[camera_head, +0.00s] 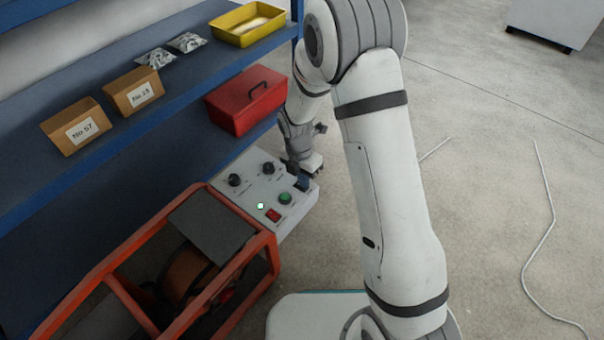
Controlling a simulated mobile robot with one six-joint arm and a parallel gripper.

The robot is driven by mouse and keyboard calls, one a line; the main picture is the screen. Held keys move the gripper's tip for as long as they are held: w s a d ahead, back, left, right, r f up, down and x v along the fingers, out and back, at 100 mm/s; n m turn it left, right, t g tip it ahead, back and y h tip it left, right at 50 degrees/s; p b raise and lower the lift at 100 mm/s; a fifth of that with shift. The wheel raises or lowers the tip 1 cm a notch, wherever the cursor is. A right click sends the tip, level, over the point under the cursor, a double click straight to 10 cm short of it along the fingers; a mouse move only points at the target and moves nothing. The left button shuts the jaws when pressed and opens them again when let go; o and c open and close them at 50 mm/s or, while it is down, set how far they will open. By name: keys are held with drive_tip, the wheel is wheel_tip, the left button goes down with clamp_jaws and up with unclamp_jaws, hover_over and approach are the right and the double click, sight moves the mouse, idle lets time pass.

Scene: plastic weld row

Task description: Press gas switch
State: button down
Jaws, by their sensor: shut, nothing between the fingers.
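A light grey control panel (252,195) sits at the end of an orange-framed machine. It carries two black knobs, a left one (235,180) and a right one (268,168), a green round button (285,198), a red rocker switch (272,215) and a small lit lamp (261,206). The labels are too small to read, so I cannot tell which control is the gas switch. My gripper (302,184) points down at the panel's right edge, just right of and behind the green button. It is shut and empty. I cannot tell whether its tips touch the panel.
A blue shelf (165,108) behind holds a yellow tray (222,35), two cardboard boxes (78,128) and bagged parts. A red toolbox (240,112) sits behind the panel.

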drive_tip(key=shift+d+f, duration=0.1)
drive_tip(key=shift+f, duration=0.1)
idle(0.5)
drive_tip(key=shift+w+a+r+p, duration=0.15)
drive_tip(key=shift+w+a+p, duration=0.3)
drive_tip(key=shift+a+p, duration=0.2)
wheel_tip(320, 180, up, 14)
drive_tip(key=w+a+p, duration=0.1)
drive_tip(key=p, duration=0.6)
drive_tip(key=shift+a, duration=0.15)
drive_tip(key=shift+p, duration=0.3)
